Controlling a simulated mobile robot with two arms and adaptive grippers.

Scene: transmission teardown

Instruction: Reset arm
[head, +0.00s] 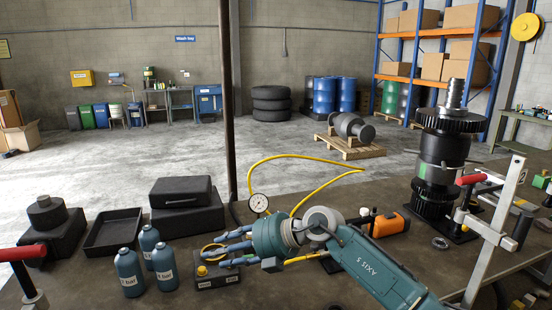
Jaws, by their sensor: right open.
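My right arm comes in from the lower right over the bench. Its right gripper (208,256) points left, with its blue fingers spread open. No object shows between them. The fingers are over or beside a small dark box with a yellow ring (216,279), and I cannot tell whether they touch it. My left gripper is not in view. A dark gear-and-shaft assembly (437,150) stands upright on the bench at the right.
Several blue-grey bottles (129,272) stand left of the gripper. A black tray (113,233) and black cases (187,209) lie behind them. A pressure gauge (259,203), yellow hose (290,156) and orange tool (390,223) are near the arm. A dark post (229,110) rises behind.

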